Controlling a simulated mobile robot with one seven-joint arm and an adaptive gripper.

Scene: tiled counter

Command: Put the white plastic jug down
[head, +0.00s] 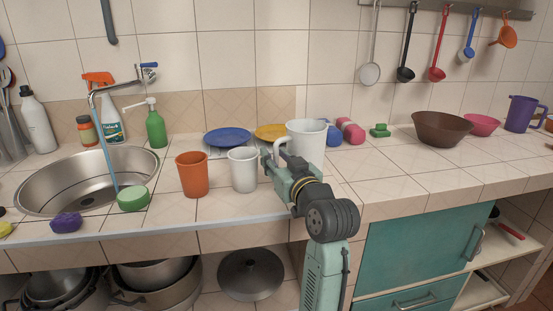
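The white plastic jug (308,138) is upright near the middle of the counter, with its handle on its left side. My gripper (276,162) is at the lower part of this handle, and its fingers appear closed on it. The gripper and wrist hide part of the jug's lower side, so I cannot tell whether its base touches the counter. A smaller white cup (242,170) stands just left of my gripper, next to an orange cup (192,176).
Blue (227,136) and yellow (270,131) plates are behind the cups. Pink rolls (351,132) are right of the jug. The sink (40,185) is at left. A brown bowl (440,130) stands at right. The tiled counter (385,190) right of my gripper is clear.

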